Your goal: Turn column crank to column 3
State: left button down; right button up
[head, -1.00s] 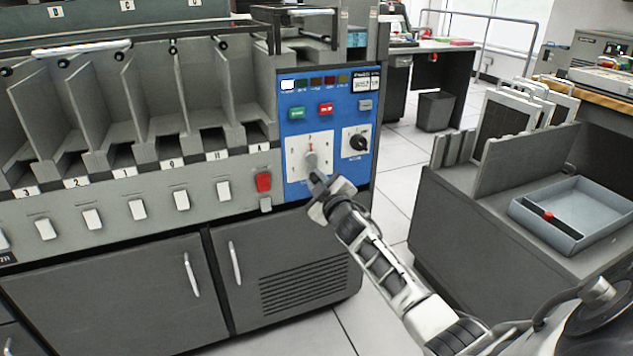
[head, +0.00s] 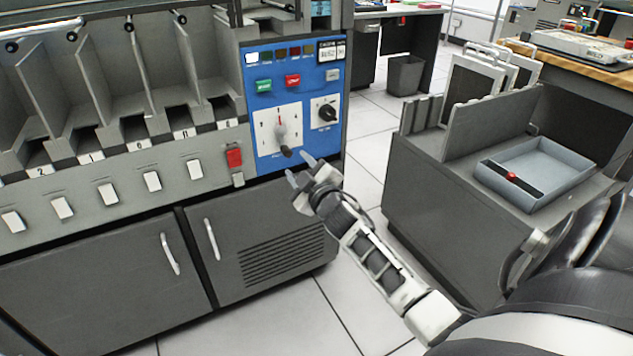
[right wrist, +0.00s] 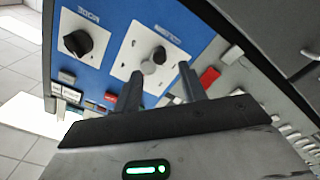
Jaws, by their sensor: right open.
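The column crank (head: 281,131) has a grey hub, and its dark knob (head: 286,151) points down. It sits on a white numbered dial plate (head: 268,120) on the blue panel; the numerals are too small to read. My right gripper (head: 299,168) is open and empty, just below and to the right of the knob, apparently apart from it. In the right wrist view, the crank (right wrist: 148,67) shows between the open fingers of the right gripper (right wrist: 160,72). My left gripper is not in view.
A black rotary knob (head: 327,112) is right of the dial. Green (head: 264,85) and red (head: 292,81) buttons sit above it. A red switch (head: 234,157) is to its left. A grey cabinet with a blue-grey tray (head: 540,170) stands at the right, with floor between.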

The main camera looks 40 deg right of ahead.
pick_arm(q)
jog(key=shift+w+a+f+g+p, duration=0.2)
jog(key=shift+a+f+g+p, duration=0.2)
jog(key=shift+p, duration=0.3)
pick_arm(e)
jog(key=v, duration=0.9)
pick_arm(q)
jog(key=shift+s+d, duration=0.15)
pick_arm(e)
jog(key=shift+s, duration=0.15)
